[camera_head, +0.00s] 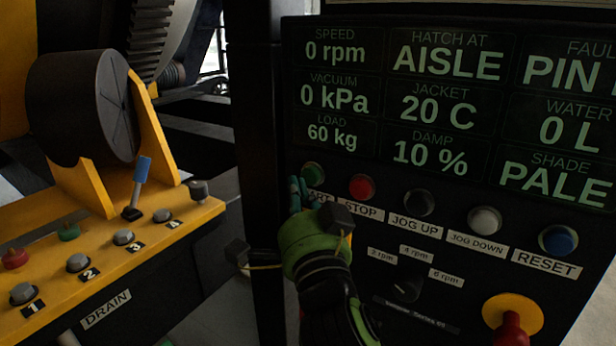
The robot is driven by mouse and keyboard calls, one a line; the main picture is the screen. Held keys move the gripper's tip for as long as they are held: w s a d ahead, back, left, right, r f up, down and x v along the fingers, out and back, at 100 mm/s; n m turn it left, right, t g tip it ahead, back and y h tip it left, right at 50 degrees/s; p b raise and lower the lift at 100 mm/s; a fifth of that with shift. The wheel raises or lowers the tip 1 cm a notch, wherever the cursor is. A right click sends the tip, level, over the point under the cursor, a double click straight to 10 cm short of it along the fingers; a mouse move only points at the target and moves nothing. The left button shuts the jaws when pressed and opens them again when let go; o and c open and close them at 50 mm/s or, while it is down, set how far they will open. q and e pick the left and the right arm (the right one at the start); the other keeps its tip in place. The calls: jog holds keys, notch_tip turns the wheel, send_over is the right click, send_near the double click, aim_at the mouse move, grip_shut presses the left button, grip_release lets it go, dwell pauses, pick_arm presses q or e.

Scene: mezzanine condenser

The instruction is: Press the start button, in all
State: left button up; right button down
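The green start button (312,174) is at the left end of the button row on the dark control panel (455,195). Its label below is partly hidden by my gripper, with only the end "ART" showing. My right gripper (299,191), green and black with teal fingertips, reaches up from below. Its fingertips are close together with nothing seen between them, just below and left of the start button. I cannot tell whether they touch the panel or the button. My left gripper is not in view.
Right of start are the red STOP button (362,188), black JOG UP (420,202), white JOG DOWN (485,220) and blue RESET (558,240). A speed knob (407,285) and a red emergency knob (511,328) sit lower. A yellow console (190,215) with several buttons stands left.

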jog(key=shift+w+d, duration=0.1)
dwell(0.7)
jog(key=shift+w+d, duration=0.15)
jog(key=shift+w, duration=0.1)
jog(key=shift+w+d, duration=0.25)
jog(key=shift+w, duration=0.05)
dwell(0.9)
jog(key=shift+s+a, duration=0.5)
jog(key=shift+s, duration=0.15)
jog(key=s+a, duration=0.1)
jog(key=s, duration=0.1)
jog(key=s+a+b, duration=0.1)
jog(key=s+a, duration=0.1)
dwell(0.6)
